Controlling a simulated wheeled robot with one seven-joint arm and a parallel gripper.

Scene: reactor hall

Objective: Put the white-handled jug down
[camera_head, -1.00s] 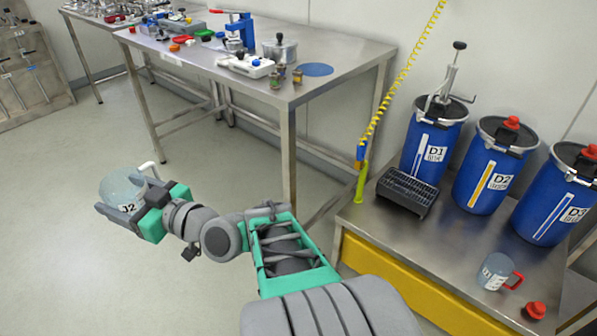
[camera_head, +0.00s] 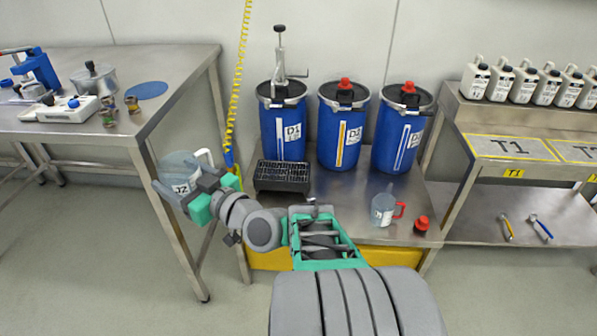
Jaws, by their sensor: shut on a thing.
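The white-handled jug (camera_head: 178,168), clear and labelled J2, is held by my gripper (camera_head: 180,190). The jug is in the air in front of the right end of the left steel table. Its white handle (camera_head: 205,156) points up and right. My gripper is shut around its body, and the jaws hide part of it. A second clear jug with a red handle (camera_head: 383,208) stands on the low steel bench (camera_head: 345,195), towards its right side.
Blue drums D1 (camera_head: 282,130), D2 (camera_head: 342,135) and D3 (camera_head: 400,140) stand along the bench's back. A black grate tray (camera_head: 282,176) is at its left, a red cap (camera_head: 421,224) at its right. The bench middle is clear. The left table (camera_head: 175,85) is close.

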